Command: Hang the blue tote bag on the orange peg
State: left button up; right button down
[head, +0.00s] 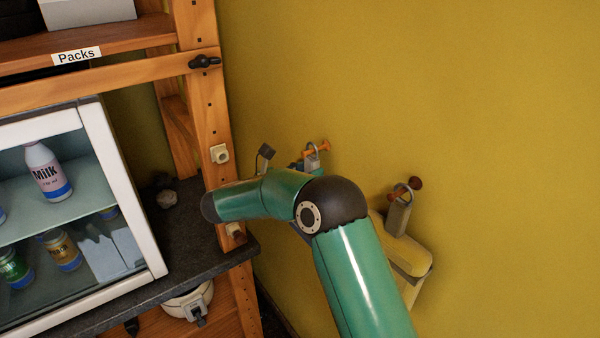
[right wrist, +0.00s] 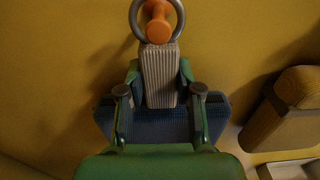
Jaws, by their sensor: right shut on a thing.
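The orange peg (head: 325,146) sticks out of the yellow wall; its knob (right wrist: 157,27) shows at the top of the right wrist view. A metal ring (right wrist: 135,15) on a grey strap tab (right wrist: 160,78) encircles the peg; the tab (head: 312,163) also shows in the head view. The blue tote bag (right wrist: 152,125) is below the tab, partly covered by my gripper. My right gripper (right wrist: 160,93) is shut on the bag's tab, one finger on each side. In the head view my arm mostly hides gripper and bag. My left gripper is not in view.
A yellow bag (head: 408,257) hangs by a ring on a dark red peg (head: 415,183), right of my arm. A wooden shelf post (head: 205,110), a dark counter (head: 215,262) and a glass-fronted cabinet (head: 125,190) with bottles stand at left. The upper right wall is bare.

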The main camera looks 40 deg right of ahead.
jog(key=shift+d, duration=0.3)
jog(key=shift+d+f, duration=0.2)
jog(key=shift+f, duration=0.15)
jog(key=shift+s, duration=0.1)
jog(key=c, duration=0.7)
grip_release()
jog(key=shift+a, duration=0.25)
jog(key=shift+w+a, duration=0.15)
jog(key=shift+a, duration=0.85)
jog(key=shift+w+a, duration=0.15)
jog(key=shift+a, duration=0.85)
